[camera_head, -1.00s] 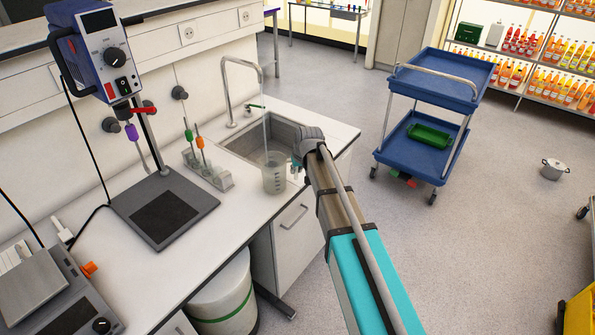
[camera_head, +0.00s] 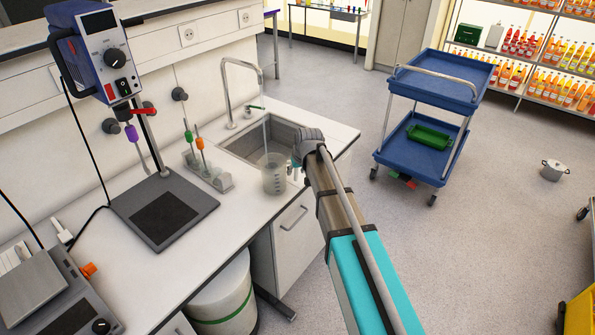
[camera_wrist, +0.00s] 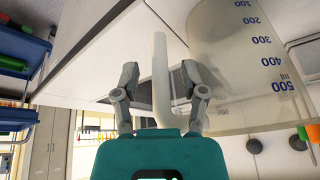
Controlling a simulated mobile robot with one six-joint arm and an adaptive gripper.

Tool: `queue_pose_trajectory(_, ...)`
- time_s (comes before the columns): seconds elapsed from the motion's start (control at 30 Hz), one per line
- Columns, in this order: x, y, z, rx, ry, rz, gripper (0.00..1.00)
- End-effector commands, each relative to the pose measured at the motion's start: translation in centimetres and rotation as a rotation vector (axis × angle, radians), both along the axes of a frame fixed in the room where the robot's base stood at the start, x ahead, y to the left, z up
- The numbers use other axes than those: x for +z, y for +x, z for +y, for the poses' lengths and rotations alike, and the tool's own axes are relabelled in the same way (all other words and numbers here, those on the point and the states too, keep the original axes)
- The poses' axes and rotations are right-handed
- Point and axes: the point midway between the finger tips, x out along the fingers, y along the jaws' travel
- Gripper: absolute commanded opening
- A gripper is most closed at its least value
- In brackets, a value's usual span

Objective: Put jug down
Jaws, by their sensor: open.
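The clear jug (camera_head: 273,178) stands upright at the counter's front edge, before the sink, in the head view. In the wrist view its wall (camera_wrist: 240,60) shows blue volume marks up to 500 ml. Its pale handle (camera_wrist: 159,85) runs between the two fingers of my gripper (camera_wrist: 161,75). The fingers are open, with a gap on each side of the handle. In the head view my gripper (camera_head: 295,171) is at the jug's right side, and the wrist partly hides the fingers.
The sink (camera_head: 240,147) with its curved tap (camera_head: 226,85) lies behind the jug. A thin stream falls from the tap. A test tube rack (camera_head: 208,172) and a stand base (camera_head: 165,208) are to the left. A blue cart (camera_head: 420,150) stands right of my arm.

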Motion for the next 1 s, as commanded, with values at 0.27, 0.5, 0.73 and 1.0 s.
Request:
queue_pose_trajectory(0.27,1.4,-0.4,-0.2,0.0,0.0,0.0,0.55)
queue_pose_trajectory(0.5,3.3,-1.1,-0.5,0.0,0.0,0.0,0.55)
queue_pose_trajectory(0.73,5.2,-1.8,-0.9,0.001,0.0,0.0,0.55)
queue_pose_trajectory(1.0,7.4,-2.7,-1.3,0.0,0.0,0.0,0.55)
